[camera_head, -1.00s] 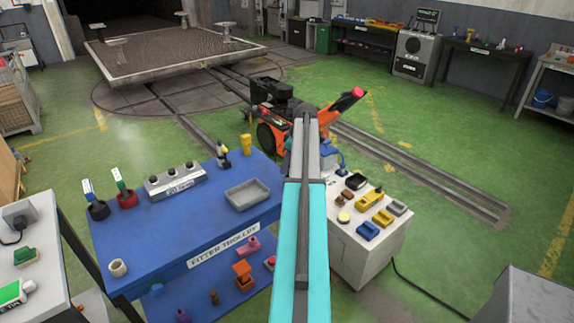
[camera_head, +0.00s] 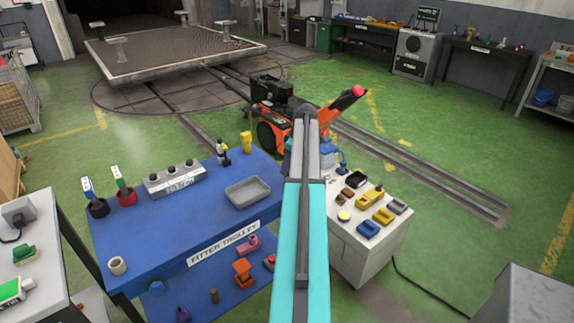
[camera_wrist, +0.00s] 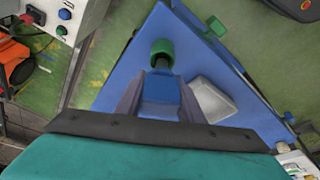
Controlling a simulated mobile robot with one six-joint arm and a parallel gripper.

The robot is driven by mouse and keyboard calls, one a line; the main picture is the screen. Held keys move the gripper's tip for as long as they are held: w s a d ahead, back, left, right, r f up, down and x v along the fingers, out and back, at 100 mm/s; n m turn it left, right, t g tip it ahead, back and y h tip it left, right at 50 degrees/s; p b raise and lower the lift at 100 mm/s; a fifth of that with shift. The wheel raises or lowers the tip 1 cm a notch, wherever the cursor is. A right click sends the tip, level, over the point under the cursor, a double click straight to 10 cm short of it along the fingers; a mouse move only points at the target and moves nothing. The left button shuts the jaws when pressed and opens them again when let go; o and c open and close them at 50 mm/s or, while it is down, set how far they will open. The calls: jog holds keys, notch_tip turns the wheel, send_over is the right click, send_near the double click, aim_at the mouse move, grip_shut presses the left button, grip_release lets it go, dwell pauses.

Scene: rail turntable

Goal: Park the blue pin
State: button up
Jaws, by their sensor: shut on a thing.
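My gripper (camera_wrist: 160,98) shows in the wrist view with its two grey fingers on either side of a blue piece (camera_wrist: 160,88), which looks like the blue pin. The fingers are shut on it. A green round thing (camera_wrist: 162,47) shows just past the fingertips; I cannot tell whether it touches the held piece. A blue surface with a grey tray (camera_wrist: 212,100) lies beyond. In the head view my own arm hides most of the gripper and the pin.
A white cabinet (camera_head: 365,255) with small parts stands right of my arm. An orange machine (camera_head: 275,135) stands behind.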

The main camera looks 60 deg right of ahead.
aim_at(287, 173)
jog(key=shift+f+b, duration=0.9)
jog(key=shift+f, duration=1)
dwell(0.4)
jog(key=o, duration=1.3)
jog(key=shift+c, duration=0.2)
jog(key=a+b+v, duration=0.1)
jog(key=b+v, duration=0.2)
jog(key=v, duration=1)
jog(key=shift+s+d+r, duration=0.15)
jog(key=shift+d+r, duration=0.25)
jog(key=shift+d, duration=0.1)
